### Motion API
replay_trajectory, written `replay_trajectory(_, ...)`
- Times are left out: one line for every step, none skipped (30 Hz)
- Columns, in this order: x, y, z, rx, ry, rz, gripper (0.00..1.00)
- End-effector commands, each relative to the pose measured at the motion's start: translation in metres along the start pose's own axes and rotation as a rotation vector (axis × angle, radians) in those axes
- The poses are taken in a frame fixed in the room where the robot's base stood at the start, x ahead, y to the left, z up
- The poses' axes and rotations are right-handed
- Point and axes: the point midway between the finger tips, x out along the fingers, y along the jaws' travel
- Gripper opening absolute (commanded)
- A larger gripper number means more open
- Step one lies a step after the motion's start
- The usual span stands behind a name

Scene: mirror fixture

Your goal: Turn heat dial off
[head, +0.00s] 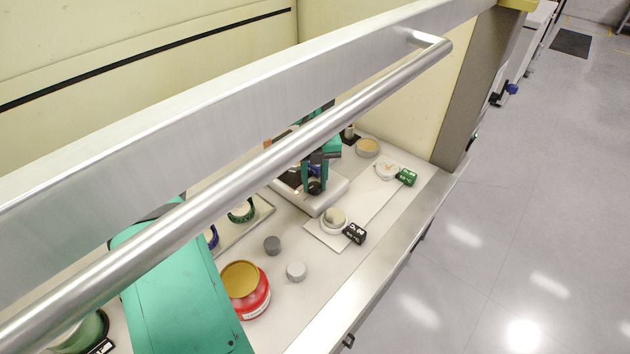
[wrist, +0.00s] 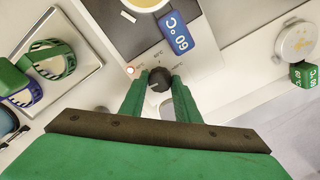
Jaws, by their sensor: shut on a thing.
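The heat dial (wrist: 159,79) is a dark round knob on the front of a white hotplate (wrist: 188,88). Temperature marks surround it, and a small orange light shows to its left. My gripper (wrist: 159,90) has its green fingers on both sides of the dial, shut on it. In the head view the hotplate (head: 322,201) stands inside the hood, and my gripper (head: 315,178) is at its front, partly hidden by the metal sash rail. The dial's pointer setting is too small to read.
A blue 60°C label block (wrist: 175,33) sits on the hotplate. A tray (wrist: 62,110) with green and blue rings lies left. A red-sided container (head: 262,300), grey and white caps, and round dishes stand nearby. The sash handle (head: 300,150) crosses above my arm.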

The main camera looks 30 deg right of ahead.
Motion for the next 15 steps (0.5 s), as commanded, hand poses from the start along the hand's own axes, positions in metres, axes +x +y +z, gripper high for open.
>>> replay_trajectory(-0.0005,0.002,0.0007,-0.026,-0.001,0.003,0.07)
replay_trajectory(-0.0005,0.002,0.0007,-0.041,-0.001,0.004,0.07)
replay_trajectory(-0.0004,0.0021,0.0006,-0.057,-0.001,0.004,0.07)
replay_trajectory(-0.0004,0.0021,0.0007,-0.07,-0.001,0.004,0.07)
replay_trajectory(-0.0004,0.0021,0.0006,-0.08,-0.001,0.004,0.07)
replay_trajectory(-0.0004,0.0021,0.0006,-0.093,-0.001,0.004,0.07)
replay_trajectory(-0.0004,0.0021,0.0006,-0.101,-0.001,0.004,0.07)
replay_trajectory(-0.0004,0.0021,0.0006,-0.108,-0.001,0.004,0.07)
replay_trajectory(-0.0004,0.0021,0.0006,-0.116,-0.001,0.004,0.07)
replay_trajectory(-0.0004,0.0021,0.0006,-0.121,-0.001,0.004,0.07)
replay_trajectory(-0.0004,0.0021,0.0006,-0.126,-0.001,0.004,0.07)
replay_trajectory(-0.0004,0.0021,0.0006,-0.13,-0.001,0.004,0.07)
replay_trajectory(-0.0003,0.0021,0.0006,-0.133,-0.001,0.004,0.07)
replay_trajectory(-0.0003,0.0021,0.0006,-0.135,-0.001,0.004,0.07)
replay_trajectory(-0.0003,0.0021,0.0006,-0.136,-0.001,0.004,0.07)
